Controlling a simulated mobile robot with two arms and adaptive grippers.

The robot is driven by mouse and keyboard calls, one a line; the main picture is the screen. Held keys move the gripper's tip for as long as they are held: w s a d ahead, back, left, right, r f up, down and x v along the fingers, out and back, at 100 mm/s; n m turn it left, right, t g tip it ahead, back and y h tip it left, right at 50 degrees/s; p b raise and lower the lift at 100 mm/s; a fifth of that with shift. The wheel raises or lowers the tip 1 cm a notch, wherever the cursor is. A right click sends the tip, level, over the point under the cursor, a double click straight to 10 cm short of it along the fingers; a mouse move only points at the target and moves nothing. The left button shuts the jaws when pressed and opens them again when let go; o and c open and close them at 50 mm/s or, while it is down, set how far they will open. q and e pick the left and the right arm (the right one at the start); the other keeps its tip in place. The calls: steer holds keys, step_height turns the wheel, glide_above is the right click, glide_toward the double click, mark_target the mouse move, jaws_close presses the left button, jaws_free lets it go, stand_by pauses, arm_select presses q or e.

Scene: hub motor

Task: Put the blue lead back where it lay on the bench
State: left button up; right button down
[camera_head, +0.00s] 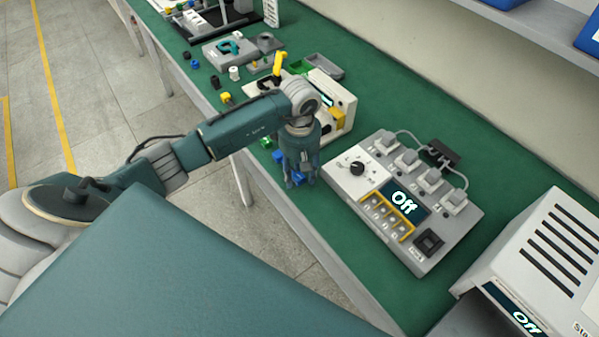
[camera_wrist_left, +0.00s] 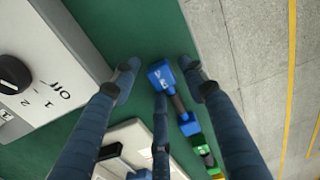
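The blue lead (camera_wrist_left: 161,75) lies on the green bench near its front edge, with a blue block at each end and a dark middle. In the head view one blue end (camera_head: 277,156) shows beside the fingers, and the other is partly hidden by them. My left gripper (camera_head: 298,182) points down over the lead. In the left wrist view its fingers (camera_wrist_left: 158,72) are spread around the larger blue end, with a gap visible on the left side. It looks open, with the lead not gripped. My right gripper is not in view.
A green lead (camera_wrist_left: 203,150) lies just beyond the blue one. A grey control box (camera_head: 345,185) with a dial and an "Off" display stands to the right. A white-and-yellow device (camera_head: 340,100) stands behind my left arm. A vented white machine (camera_head: 545,255) stands at the right.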

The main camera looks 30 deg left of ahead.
arm_select(q)
steer(key=shift+r+p, duration=0.25)
steer(key=shift+p, duration=0.05)
steer(key=shift+w+r+b, duration=0.1)
steer(key=shift+r+b, duration=0.2)
steer(key=shift+b, duration=0.05)
step_height(320, 180, up, 11)
steer(key=b, duration=0.3)
steer(key=shift+r, duration=0.1)
